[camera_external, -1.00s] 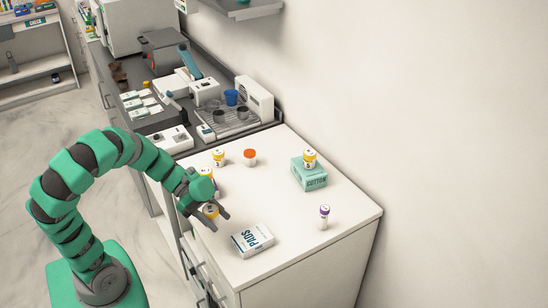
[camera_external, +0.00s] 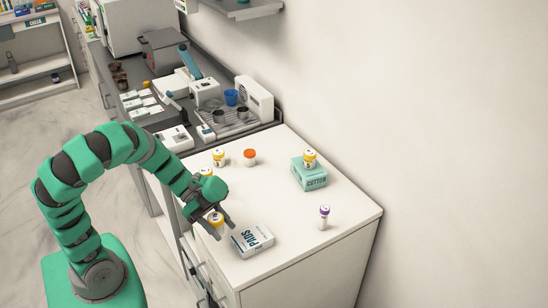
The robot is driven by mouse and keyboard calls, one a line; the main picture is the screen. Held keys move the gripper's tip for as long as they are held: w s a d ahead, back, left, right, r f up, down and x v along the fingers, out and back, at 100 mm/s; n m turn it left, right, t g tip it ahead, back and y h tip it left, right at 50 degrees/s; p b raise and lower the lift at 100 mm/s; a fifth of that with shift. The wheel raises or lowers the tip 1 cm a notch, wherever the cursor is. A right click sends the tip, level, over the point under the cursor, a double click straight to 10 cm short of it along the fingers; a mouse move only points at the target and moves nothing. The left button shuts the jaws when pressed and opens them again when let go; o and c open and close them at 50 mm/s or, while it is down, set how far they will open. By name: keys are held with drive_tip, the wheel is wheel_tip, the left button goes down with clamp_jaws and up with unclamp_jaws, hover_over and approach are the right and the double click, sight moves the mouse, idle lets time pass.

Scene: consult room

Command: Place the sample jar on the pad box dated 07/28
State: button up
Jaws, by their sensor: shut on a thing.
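The white and grey pad box (camera_external: 251,240) marked PADS lies flat just right of my gripper. Its top is bare, and any date on it is too small to read.
Another yellow-capped jar (camera_external: 219,158) and an orange-capped jar (camera_external: 250,157) stand behind. A further yellow-capped jar (camera_external: 310,159) sits on the green COTTON box (camera_external: 309,175). A purple-capped tube (camera_external: 324,217) stands at right. The counter's middle (camera_external: 265,195) is clear.

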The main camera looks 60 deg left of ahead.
hover_over(257, 240)
drive_tip(key=shift+f, duration=0.5)
drive_tip(key=shift+f+b, duration=0.5)
drive_tip(key=shift+f, duration=1.3)
drive_tip(key=shift+f, duration=0.1)
drive_tip(key=o, duration=1)
drive_tip(key=shift+c, duration=0.2)
drive_tip(key=shift+a+r, duration=0.25)
drive_tip(key=p+v, duration=0.2)
drive_tip(key=v, duration=0.9)
drive_tip(key=shift+s+a, duration=0.2)
drive_tip(key=shift+a, duration=0.05)
drive_tip(key=shift+r, duration=0.1)
